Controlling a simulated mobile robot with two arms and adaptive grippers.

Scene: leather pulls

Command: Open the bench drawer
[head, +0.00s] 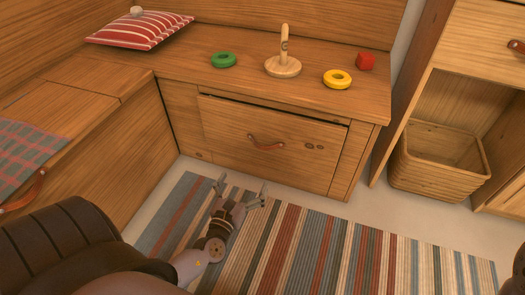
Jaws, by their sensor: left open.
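The bench drawer (225,123) is a wide wooden front under the bench top, with a brown leather pull (266,144) at its middle. A dark gap shows along its top edge, so it looks slightly ajar or loosely fitted; I cannot tell which. My left gripper (243,187) is open and empty, its fingers spread, above the striped rug. It is below and a little left of the leather pull, apart from it. My right gripper is not in view.
A woven basket (437,180) stands at right. The striped rug (330,245) is clear.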

